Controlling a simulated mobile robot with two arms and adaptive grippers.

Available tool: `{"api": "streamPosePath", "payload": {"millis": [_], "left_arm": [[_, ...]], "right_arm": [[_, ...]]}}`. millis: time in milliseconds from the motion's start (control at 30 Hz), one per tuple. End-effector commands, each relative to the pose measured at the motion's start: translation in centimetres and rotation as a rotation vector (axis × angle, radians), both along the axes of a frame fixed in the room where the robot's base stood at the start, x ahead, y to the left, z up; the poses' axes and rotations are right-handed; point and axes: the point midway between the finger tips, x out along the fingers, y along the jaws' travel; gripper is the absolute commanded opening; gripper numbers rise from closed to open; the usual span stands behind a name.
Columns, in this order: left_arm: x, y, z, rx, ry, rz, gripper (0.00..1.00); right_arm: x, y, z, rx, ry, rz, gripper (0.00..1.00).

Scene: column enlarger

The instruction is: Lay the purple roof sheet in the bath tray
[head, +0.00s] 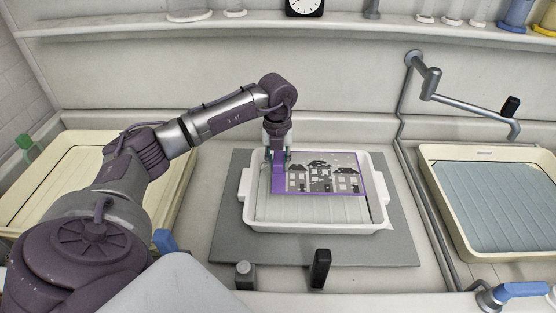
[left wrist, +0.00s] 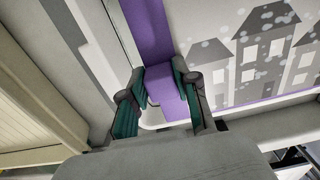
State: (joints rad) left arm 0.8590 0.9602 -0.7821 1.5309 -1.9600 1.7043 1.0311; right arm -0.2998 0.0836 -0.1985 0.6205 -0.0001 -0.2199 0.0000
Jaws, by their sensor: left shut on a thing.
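The purple roof sheet (head: 326,174) has a purple border and a grey print of houses with roofs and pale dots. In the head view it is over the white bath tray (head: 250,213), covering the tray's upper right part. I cannot tell whether it touches the tray floor. My left gripper (head: 279,158) is shut on the purple tab at the sheet's left side. In the left wrist view the fingers of the left gripper (left wrist: 165,92) close on the purple block of the sheet (left wrist: 268,45). My right gripper is not in view.
The tray stands on a grey mat (head: 230,245). A cream tray (head: 180,195) lies left and another cream tray (head: 443,220) lies right, below a grey pipe with a spout (head: 430,82). A black-handled knob (head: 320,268) stands at the front. A shelf (head: 130,27) runs along the back.

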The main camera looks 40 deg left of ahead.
Motion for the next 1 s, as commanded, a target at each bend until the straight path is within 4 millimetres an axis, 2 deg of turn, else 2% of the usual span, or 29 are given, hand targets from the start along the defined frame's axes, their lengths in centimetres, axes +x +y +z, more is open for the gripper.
{"api": "streamPosePath", "payload": {"millis": [33, 700, 1000], "left_arm": [[0.0, 0.0, -0.9, 0.0, 0.0, 0.0, 0.0], [0.0, 0.0, -7.5, 0.001, 0.001, 0.0, 0.0], [0.0, 0.0, -8.7, 0.0, -0.001, 0.0, 0.0]], "right_arm": [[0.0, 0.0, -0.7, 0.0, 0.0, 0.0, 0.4], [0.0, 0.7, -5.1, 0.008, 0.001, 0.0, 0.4], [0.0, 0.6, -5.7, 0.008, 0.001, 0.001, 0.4]]}}
